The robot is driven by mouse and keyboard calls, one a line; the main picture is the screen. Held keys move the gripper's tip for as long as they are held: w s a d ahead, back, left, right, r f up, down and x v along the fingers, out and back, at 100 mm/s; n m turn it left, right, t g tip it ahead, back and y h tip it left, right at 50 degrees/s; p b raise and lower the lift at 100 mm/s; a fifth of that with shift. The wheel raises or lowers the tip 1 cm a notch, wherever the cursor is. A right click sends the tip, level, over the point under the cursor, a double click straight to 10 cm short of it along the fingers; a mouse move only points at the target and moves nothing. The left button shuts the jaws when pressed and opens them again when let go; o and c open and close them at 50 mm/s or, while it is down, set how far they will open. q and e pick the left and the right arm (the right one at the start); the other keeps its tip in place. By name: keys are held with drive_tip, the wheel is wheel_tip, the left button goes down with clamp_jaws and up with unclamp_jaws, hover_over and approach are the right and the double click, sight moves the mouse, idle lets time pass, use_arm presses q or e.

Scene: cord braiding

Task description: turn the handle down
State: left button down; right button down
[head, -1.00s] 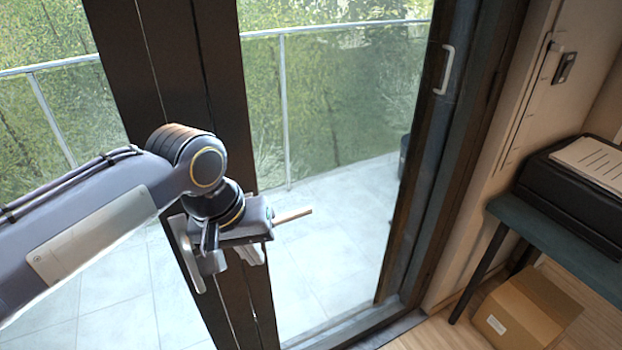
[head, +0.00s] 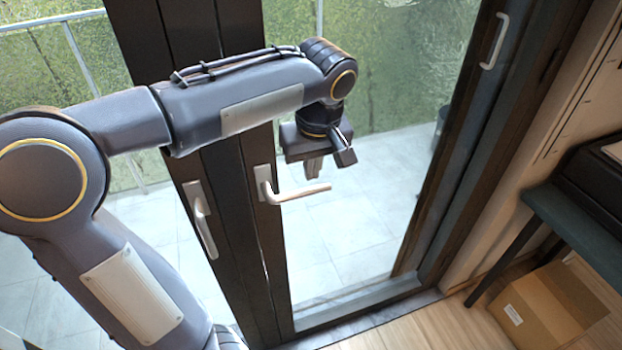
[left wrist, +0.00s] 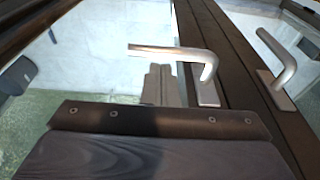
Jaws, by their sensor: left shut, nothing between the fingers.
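The light metal lever handle (head: 303,192) sticks out roughly level to the right from its plate on the dark door frame. In the left wrist view the same handle (left wrist: 168,51) lies just beyond my fingertips. My left gripper (head: 314,175) is shut and empty, its fingers pointing down just above the lever's outer part. Its fingers (left wrist: 160,72) also show in the left wrist view. I cannot tell whether they touch the lever. A second handle (head: 205,225) on the neighbouring door leaf hangs down; it also shows in the left wrist view (left wrist: 277,68). My right gripper is out of view.
A pale pull handle (head: 496,41) sits on the far right frame. Glass panes show a tiled terrace and railing.

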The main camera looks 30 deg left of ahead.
sight(310, 189)
use_arm(q)
drive_tip(key=shift+w+a+f, duration=0.15)
drive_tip(key=shift+f, duration=0.8)
drive_tip(key=shift+w+a+f, duration=0.1)
drive_tip(key=shift+a+f, duration=0.05)
drive_tip(key=shift+f, duration=0.8)
drive_tip(key=shift+f, duration=0.1)
